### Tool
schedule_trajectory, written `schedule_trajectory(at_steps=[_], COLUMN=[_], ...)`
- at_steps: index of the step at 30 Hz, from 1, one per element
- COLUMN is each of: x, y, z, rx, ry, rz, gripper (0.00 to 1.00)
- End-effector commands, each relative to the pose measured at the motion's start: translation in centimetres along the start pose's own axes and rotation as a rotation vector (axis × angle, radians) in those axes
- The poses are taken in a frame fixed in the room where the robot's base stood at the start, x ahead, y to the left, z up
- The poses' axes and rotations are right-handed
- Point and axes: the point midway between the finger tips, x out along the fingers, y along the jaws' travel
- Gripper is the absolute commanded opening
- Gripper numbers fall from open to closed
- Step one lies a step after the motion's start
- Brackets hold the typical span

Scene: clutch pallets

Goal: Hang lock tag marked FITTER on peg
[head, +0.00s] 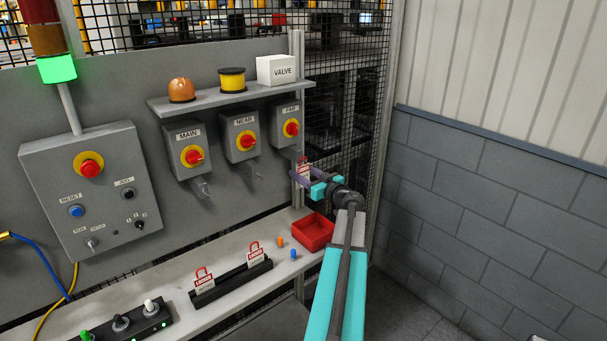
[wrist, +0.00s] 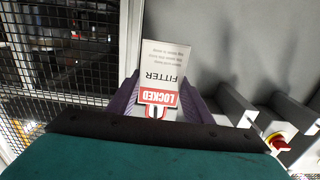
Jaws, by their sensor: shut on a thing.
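The lock tag marked FITTER (wrist: 166,68) is white with a red LOCKED band and a red shackle. It appears upside down in the wrist view, between the purple fingers of my gripper (wrist: 158,98). My gripper is shut on it. In the head view my gripper (head: 302,177) holds the small tag (head: 304,169) in front of the grey panel's right edge, below and right of the FAR switch box (head: 286,125). Grey fittings (head: 201,188) stick out below the switch boxes. I cannot tell which part is the peg.
Two other red-and-white tags stand in a black rack (head: 232,285) on the bench. A red tray (head: 313,232) and small orange and blue plugs lie nearby. A shelf (head: 225,97) above the switches holds a VALVE box (head: 277,70). Mesh fencing (wrist: 60,50) is left in the wrist view.

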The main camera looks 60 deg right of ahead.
Motion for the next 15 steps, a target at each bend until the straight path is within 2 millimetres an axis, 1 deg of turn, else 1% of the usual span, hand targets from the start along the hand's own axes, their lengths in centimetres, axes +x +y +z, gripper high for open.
schedule_trajectory(at_steps=[1,3,5,15], x=[-0.01,-0.01,-0.01,-0.11], y=[0.0,0.01,0.01,0.0], z=[-0.01,-0.02,-0.02,0.01], rx=[0.0,0.0,0.0,0.0], ry=[0.0,0.0,0.0,0.0], rz=[0.0,0.0,0.0,0.0], gripper=[0.47,0.59,0.68,0.68])
